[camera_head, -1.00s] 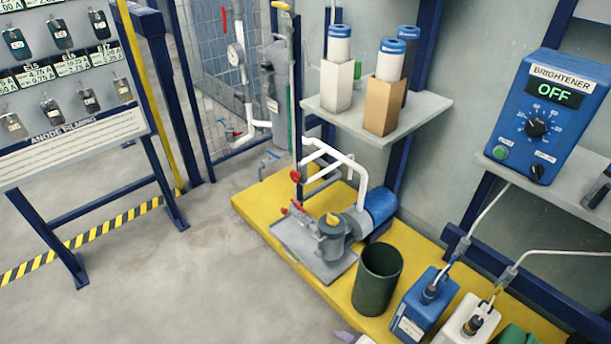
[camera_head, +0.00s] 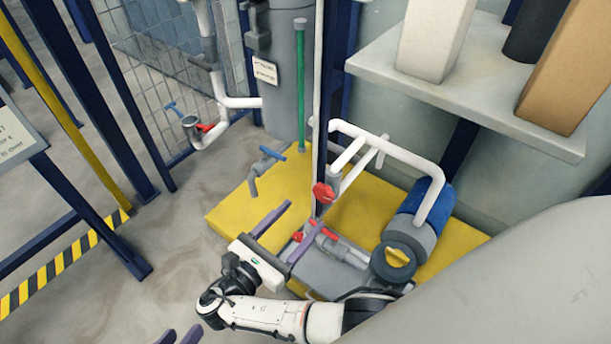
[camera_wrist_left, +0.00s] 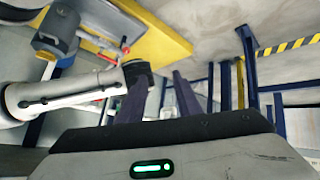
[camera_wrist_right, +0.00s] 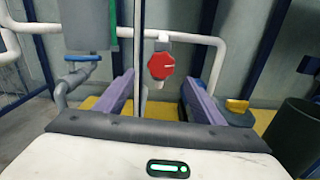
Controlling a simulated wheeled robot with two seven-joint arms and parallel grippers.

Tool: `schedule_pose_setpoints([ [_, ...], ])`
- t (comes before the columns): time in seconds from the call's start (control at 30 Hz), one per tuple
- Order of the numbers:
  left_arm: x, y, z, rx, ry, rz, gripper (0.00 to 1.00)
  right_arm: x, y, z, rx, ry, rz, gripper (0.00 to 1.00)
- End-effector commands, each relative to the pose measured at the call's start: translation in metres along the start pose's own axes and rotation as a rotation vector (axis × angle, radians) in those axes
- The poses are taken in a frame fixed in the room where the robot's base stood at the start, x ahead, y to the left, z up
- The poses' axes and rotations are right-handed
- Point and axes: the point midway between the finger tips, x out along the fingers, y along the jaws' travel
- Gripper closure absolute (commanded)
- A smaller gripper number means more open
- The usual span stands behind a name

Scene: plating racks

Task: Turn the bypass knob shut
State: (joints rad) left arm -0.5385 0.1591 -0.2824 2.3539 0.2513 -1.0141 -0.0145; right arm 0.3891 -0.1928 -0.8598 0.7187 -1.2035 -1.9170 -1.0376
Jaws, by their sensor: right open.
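A red octagonal knob (camera_head: 323,193) sits on the white pipe loop above the yellow base. In the right wrist view the red knob (camera_wrist_right: 161,66) faces me with a short pale mark, beyond the fingertips and between them in the picture. I cannot read which position it is in. My right gripper (camera_head: 287,228) is open and empty, in front of and below the knob, apart from it. My left gripper (camera_head: 181,336) shows only its fingertips at the lower edge. In the left wrist view its purple fingers (camera_wrist_left: 158,98) are apart with nothing between them.
A blue pump motor (camera_head: 422,205) and red-handled valve (camera_head: 325,229) stand beside the right gripper. A blue-handled tap (camera_head: 268,160) is left of the knob. A thin vertical post (camera_head: 319,100) rises close by. A shelf (camera_head: 470,98) overhangs the right.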

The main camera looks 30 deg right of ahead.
Motion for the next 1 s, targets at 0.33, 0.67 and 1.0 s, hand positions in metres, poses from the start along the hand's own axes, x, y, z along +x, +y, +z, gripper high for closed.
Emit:
schedule_pose_setpoints([
  [0.33, 0.000, 0.003, -0.001, -0.005, 0.011, 0.010, 0.69, 0.055, -0.001, 0.000, -0.002, -0.006, -0.001, 0.37],
  [0.67, -0.001, 0.007, -0.006, -0.012, 0.038, 0.027, 0.69, 0.097, -0.001, 0.000, -0.001, -0.001, 0.000, 0.37],
  [1.0, -0.002, 0.007, -0.007, -0.013, 0.040, 0.028, 0.69, 0.101, -0.001, 0.000, -0.001, -0.001, 0.000, 0.37],
])
